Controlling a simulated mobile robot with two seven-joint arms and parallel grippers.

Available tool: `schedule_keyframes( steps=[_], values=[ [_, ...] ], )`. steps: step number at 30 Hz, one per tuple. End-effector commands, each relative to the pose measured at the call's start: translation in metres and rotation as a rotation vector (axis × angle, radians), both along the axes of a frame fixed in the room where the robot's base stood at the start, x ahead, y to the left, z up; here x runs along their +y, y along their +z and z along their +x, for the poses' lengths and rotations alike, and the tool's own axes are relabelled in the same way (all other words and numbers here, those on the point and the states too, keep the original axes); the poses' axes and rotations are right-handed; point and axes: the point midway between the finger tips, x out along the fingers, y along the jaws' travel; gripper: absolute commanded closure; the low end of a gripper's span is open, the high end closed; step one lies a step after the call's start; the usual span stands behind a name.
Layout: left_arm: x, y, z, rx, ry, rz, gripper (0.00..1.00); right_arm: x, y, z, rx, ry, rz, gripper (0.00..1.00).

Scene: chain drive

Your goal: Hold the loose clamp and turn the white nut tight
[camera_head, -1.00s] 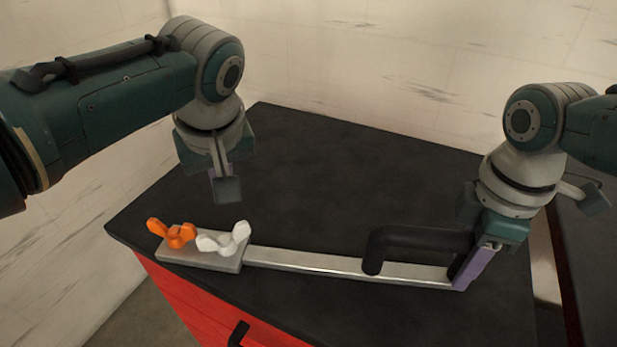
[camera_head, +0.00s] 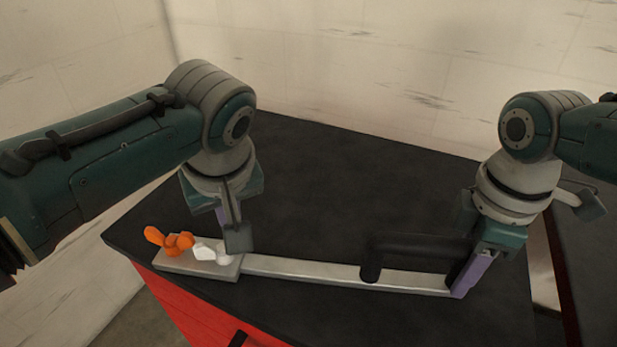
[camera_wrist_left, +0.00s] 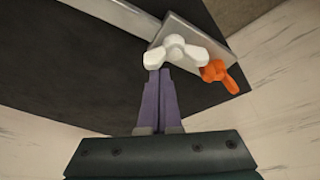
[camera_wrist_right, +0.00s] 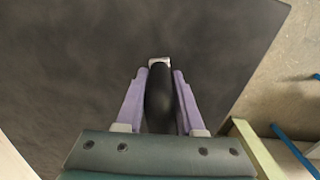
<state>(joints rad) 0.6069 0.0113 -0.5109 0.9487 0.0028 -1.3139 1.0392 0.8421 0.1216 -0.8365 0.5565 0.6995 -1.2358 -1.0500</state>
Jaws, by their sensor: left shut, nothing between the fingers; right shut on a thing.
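The clamp is a long light metal bar (camera_head: 330,271) with a flat end plate (camera_head: 195,262) at the left and a black handle (camera_head: 415,247) at the right. It lies near the front of the dark table. On the plate are an orange wing nut (camera_head: 170,240) and the white nut (camera_head: 205,252), which is partly hidden by my left gripper (camera_head: 238,238). In the left wrist view my left gripper (camera_wrist_left: 160,75) is shut and empty, its tips at the white nut (camera_wrist_left: 175,51). My right gripper (camera_wrist_right: 158,75) is shut on the black handle (camera_wrist_right: 159,100).
The dark tabletop (camera_head: 330,180) behind the clamp is clear. Its front edge runs close to the clamp, above a red front (camera_head: 200,315). A pale wall (camera_head: 380,70) stands behind. Another dark surface (camera_head: 590,250) lies at the right.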

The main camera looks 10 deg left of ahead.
Motion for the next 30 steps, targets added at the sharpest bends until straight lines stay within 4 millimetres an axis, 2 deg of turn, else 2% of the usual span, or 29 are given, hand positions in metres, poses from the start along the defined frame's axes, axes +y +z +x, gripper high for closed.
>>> schedule_keyframes(
  steps=[13, 30],
  values=[
    [-0.0005, -0.0001, -0.0011, 0.001, -0.006, 0.0, 1.0, -0.0002, -0.0002, -0.0001, 0.001, -0.003, 0.0, 1.0],
    [-0.0026, -0.0004, -0.0025, 0.001, -0.109, -0.002, 1.0, -0.0002, -0.0002, -0.0001, 0.0, -0.003, 0.0, 1.0]
  ],
)
